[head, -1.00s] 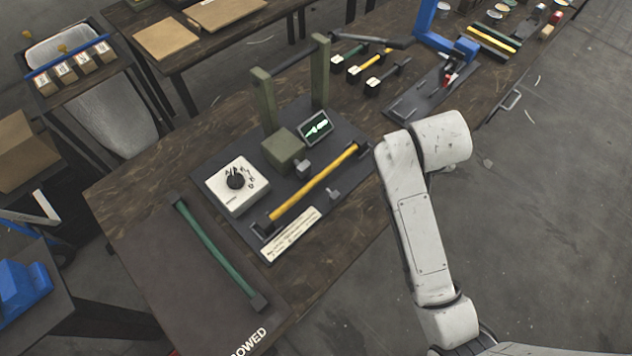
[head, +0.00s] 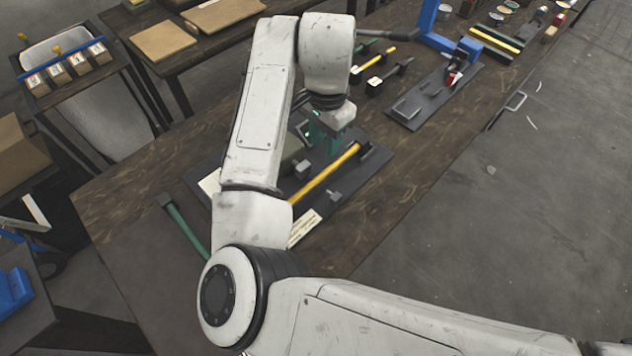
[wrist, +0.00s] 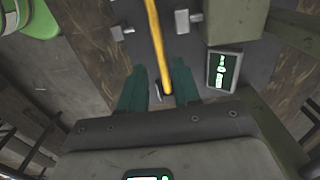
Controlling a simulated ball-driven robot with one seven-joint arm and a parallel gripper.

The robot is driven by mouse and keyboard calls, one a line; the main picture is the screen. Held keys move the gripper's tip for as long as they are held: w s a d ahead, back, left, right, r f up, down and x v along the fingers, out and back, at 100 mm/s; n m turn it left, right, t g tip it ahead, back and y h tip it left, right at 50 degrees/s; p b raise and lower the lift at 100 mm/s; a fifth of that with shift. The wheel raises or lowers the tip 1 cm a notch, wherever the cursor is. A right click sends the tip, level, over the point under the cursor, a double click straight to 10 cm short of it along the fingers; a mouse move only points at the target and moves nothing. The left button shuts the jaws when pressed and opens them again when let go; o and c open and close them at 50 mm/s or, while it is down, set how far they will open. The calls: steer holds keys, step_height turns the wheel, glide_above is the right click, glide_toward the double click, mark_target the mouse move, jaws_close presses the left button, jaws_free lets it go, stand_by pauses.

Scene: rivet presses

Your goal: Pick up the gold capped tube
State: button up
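A gold tube (head: 325,174) lies slantwise across a dark fixture plate, its far end at a dark end block (head: 371,150). In the wrist view the gold tube (wrist: 157,42) runs down the middle and ends between two teal fingers. My gripper (wrist: 158,70) is open, with a finger on each side of the tube's end; I cannot tell how far above it they are. In the head view my gripper (head: 325,130) is over the plate behind the tube, partly hidden by my wrist. Another gold tube with black ends (head: 374,70) lies farther back.
A lit display (wrist: 224,70) stands close right of the fingers in the wrist view, near an olive press post (wrist: 236,18). A green tube (head: 183,228) lies at the left, partly hidden by my arm. A blue press (head: 428,25) stands farther back.

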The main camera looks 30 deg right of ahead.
glide_above(326, 171)
steer(key=f, duration=0.5)
steer(key=shift+w+a+f, duration=0.1)
steer(key=shift+w+a, duration=0.05)
steer(key=shift+a, duration=0.05)
steer(key=shift+d+f+p, duration=0.15)
steer(key=shift+f+p, duration=0.2)
steer(key=shift+f, duration=1)
steer(key=shift+d+f+p, duration=0.1)
steer(key=shift+f+p, duration=0.2)
steer(key=shift+f, duration=1.05)
jaws_close()
